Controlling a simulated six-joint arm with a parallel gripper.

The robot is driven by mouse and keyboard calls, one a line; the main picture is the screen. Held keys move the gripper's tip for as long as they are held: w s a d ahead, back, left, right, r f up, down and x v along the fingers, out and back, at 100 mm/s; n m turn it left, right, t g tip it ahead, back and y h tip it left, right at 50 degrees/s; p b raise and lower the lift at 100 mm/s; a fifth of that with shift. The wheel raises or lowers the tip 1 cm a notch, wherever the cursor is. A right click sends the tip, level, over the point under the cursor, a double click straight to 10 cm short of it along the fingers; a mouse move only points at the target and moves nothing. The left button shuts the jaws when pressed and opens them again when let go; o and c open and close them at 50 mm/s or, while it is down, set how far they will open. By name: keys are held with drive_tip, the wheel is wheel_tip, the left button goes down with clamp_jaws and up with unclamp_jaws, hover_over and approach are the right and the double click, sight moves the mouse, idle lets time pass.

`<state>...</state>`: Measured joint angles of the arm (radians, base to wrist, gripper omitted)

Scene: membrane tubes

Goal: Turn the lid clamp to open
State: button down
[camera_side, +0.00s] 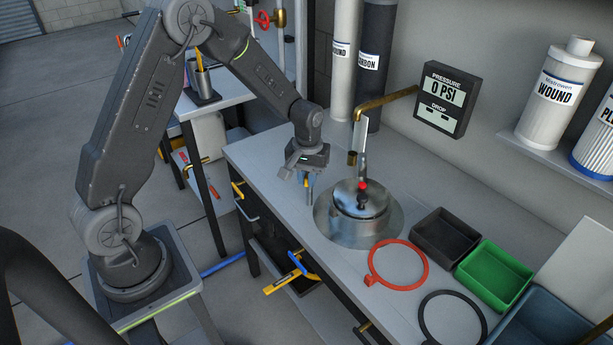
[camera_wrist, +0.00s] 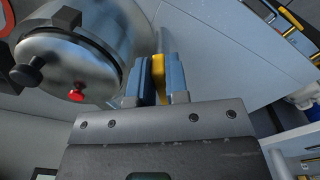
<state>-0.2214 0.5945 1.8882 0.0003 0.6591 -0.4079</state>
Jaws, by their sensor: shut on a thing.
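A round steel vessel (camera_side: 340,229) is set into the bench, with a domed lid (camera_side: 343,193) on it. The lid carries a red knob (camera_side: 362,186) and a black knob. In the wrist view the lid (camera_wrist: 55,62) is at the upper left, with its black knob (camera_wrist: 25,76) and red knob. My gripper (camera_side: 309,190) is low beside the vessel, to its left in the side view. In the wrist view its blue fingers (camera_wrist: 159,82) are shut on a yellow handle (camera_wrist: 158,68) with a grey end. I cannot tell how this handle joins the vessel.
A brass spout (camera_side: 385,101) hangs above the vessel from the wall side. A red ring (camera_side: 399,243), a black ring (camera_side: 425,322), a black bin (camera_side: 447,216) and a green bin (camera_side: 520,263) lie to the right. The bench (camera_side: 265,165) is clear at its left end.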

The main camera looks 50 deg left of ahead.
drive_tip(key=shift+w+n, duration=0.1)
drive_tip(key=shift+n, duration=0.3)
drive_tip(key=c, duration=1.1)
unclamp_jaws()
wheel_tip(320, 180, up, 14)
drive_tip(key=shift+f, duration=0.1)
drive_tip(key=s+d+r+m+t, duration=0.35)
drive_tip(key=s+d+r, duration=0.25)
drive_tip(key=s+r, duration=0.3)
drive_tip(key=s+d+m, duration=0.1)
drive_tip(key=s, duration=0.3)
drive_tip(key=s+d+m+t, duration=0.1)
drive_tip(key=s+m, duration=0.1)
drive_tip(key=s, duration=0.2)
drive_tip(key=s+d+m+t, duration=0.1)
drive_tip(key=s, duration=0.4)
drive_tip(key=shift+d+r+m, duration=0.1)
drive_tip(key=shift+d+m, duration=0.1)
drive_tip(key=shift+m, duration=0.05)
